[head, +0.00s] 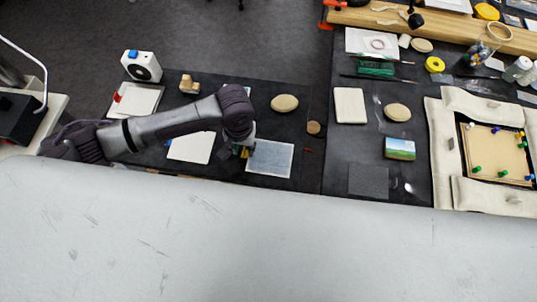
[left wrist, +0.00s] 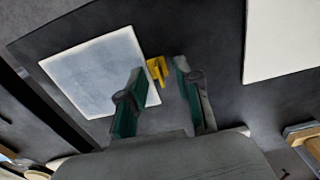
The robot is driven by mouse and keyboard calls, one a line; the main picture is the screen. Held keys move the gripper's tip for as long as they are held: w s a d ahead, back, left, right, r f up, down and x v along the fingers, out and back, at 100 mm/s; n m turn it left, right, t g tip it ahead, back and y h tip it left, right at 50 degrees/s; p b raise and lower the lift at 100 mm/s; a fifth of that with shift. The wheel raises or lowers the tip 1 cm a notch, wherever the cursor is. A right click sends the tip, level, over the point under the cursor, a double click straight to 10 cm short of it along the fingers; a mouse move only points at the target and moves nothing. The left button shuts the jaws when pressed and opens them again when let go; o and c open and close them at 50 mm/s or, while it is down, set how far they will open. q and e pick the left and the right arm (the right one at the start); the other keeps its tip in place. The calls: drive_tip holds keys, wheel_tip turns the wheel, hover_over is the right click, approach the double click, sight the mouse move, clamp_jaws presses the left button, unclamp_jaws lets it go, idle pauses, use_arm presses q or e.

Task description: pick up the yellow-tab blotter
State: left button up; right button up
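The yellow-tab blotter (head: 272,160) is a flat pale blue-grey sheet lying on the dark table mat, with a yellow tab (head: 245,152) at its left edge. In the left wrist view the blotter (left wrist: 92,72) lies at upper left, and its yellow tab (left wrist: 157,70) shows between my fingertips. My left gripper (head: 240,147) is over the tab edge, mostly hidden under its own wrist in the head view. The left wrist view shows the gripper (left wrist: 162,72) open, a green-padded finger on each side of the tab. Contact cannot be told. My right gripper is not in view.
A white sheet (head: 192,147) lies left of the gripper. An oval tan stone (head: 284,103) and a small round wooden piece (head: 314,128) lie behind the blotter. A wooden block (head: 189,85) and a white device (head: 142,66) stand further back left.

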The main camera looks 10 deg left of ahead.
use_arm(q)
clamp_jaws()
drive_tip(key=shift+r, duration=0.1)
drive_tip(key=shift+r, duration=0.6)
wheel_tip(320, 180, up, 3)
drive_tip(key=shift+w+f+b, duration=0.1)
drive_tip(key=shift+b, duration=0.55)
drive_tip(key=s+d+r+b, duration=0.2)
drive_tip(key=d+r, duration=0.5)
drive_tip(key=d, duration=0.4)
drive_tip(key=shift+s+d, duration=0.2)
drive_tip(key=shift+s, duration=0.1)
